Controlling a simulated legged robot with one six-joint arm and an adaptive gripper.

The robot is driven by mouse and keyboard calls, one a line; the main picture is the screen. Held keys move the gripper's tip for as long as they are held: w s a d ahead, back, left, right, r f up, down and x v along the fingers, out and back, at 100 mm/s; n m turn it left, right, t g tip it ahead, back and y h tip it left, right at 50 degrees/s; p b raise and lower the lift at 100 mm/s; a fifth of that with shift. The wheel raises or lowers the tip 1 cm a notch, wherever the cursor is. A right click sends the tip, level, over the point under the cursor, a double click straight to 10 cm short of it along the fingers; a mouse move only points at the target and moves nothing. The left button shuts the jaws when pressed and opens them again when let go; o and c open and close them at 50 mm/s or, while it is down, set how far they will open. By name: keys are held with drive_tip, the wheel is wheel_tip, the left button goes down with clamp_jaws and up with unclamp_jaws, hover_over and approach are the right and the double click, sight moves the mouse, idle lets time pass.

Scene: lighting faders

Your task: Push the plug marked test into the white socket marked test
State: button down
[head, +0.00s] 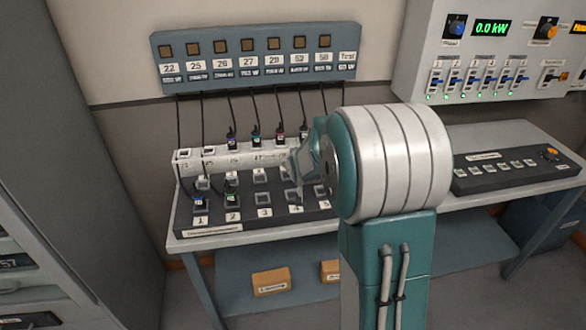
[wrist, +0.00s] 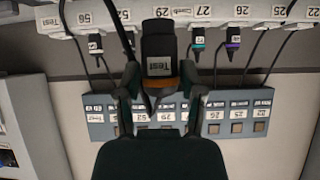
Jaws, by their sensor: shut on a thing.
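My gripper (wrist: 157,88) is shut on a dark plug (wrist: 158,48) with a white Test label and an orange-brown band. In the wrist view, which is upside down, the plug points up at the white socket strip (wrist: 222,15). In the head view my gripper (head: 299,166) is over the right part of the strip (head: 190,158), largely hidden by my arm.
A labelled grey panel (head: 255,58) is on the wall behind. A control desk (head: 515,170) is at right.

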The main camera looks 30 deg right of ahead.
drive_tip(key=shift+r, duration=2.15)
drive_tip(key=shift+w, duration=0.1)
